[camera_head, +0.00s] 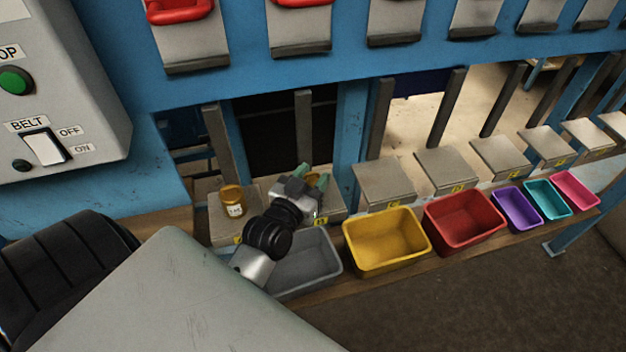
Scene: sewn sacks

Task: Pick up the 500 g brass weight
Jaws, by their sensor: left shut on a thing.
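A brass weight (313,179) shows partly between the green fingertips of my left gripper (312,176). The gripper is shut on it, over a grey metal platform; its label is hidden. I cannot tell whether the weight touches the platform. A second brass weight (232,201) with a white label stands upright on the platform to the left, apart from the gripper. Its label is too small to read surely. My right gripper is not in view.
Below the platforms stand a grey bin (318,268), a yellow bin (385,262), a red bin (463,240) and smaller coloured bins. Dark upright posts rise behind the platforms. A grey control box (75,95) with a green button is at upper left.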

